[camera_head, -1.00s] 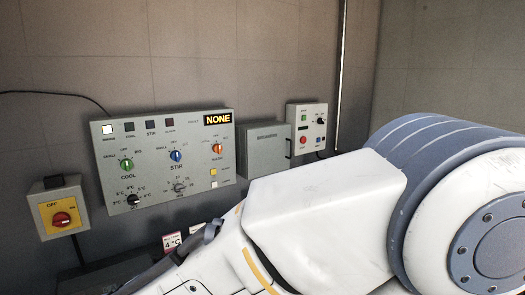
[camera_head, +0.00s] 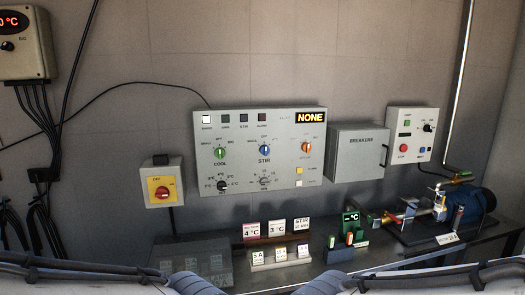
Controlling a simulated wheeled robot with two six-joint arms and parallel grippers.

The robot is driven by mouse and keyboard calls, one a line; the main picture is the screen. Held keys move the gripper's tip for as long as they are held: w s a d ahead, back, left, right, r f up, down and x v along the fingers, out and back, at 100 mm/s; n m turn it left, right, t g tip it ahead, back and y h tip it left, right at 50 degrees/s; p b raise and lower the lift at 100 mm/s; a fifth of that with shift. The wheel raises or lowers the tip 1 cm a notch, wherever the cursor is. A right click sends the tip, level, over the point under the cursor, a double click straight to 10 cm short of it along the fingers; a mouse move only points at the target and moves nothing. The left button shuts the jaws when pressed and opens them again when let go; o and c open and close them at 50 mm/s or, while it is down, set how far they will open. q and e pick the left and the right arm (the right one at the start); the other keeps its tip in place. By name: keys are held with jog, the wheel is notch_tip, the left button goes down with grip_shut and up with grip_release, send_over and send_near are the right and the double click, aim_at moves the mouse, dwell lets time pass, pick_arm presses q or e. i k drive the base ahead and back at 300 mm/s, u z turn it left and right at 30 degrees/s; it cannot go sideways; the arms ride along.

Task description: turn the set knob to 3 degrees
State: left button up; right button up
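The grey control panel (camera_head: 275,178) is on the wall in the middle of the view. The black set knob (camera_head: 222,186) is at its lower left, with small °C labels around it; its exact pointer setting is too small to read. Above it is the green COOL knob (camera_head: 220,153). The blue STIR knob (camera_head: 265,150) and an orange knob (camera_head: 306,147) are to the right. A grey dial (camera_head: 264,182) is beside the set knob. The panel display (camera_head: 311,118) reads NONE. Only parts of my arms show along the bottom edge; neither gripper is in view.
A red-and-yellow OFF switch box (camera_head: 162,182) is left of the panel. A breakers box (camera_head: 357,153) and small control box (camera_head: 410,134) are at right.

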aim_at(221, 186)
jog(key=u, duration=1.95)
jog(key=i, duration=1.05)
jog(key=z, duration=2.15)
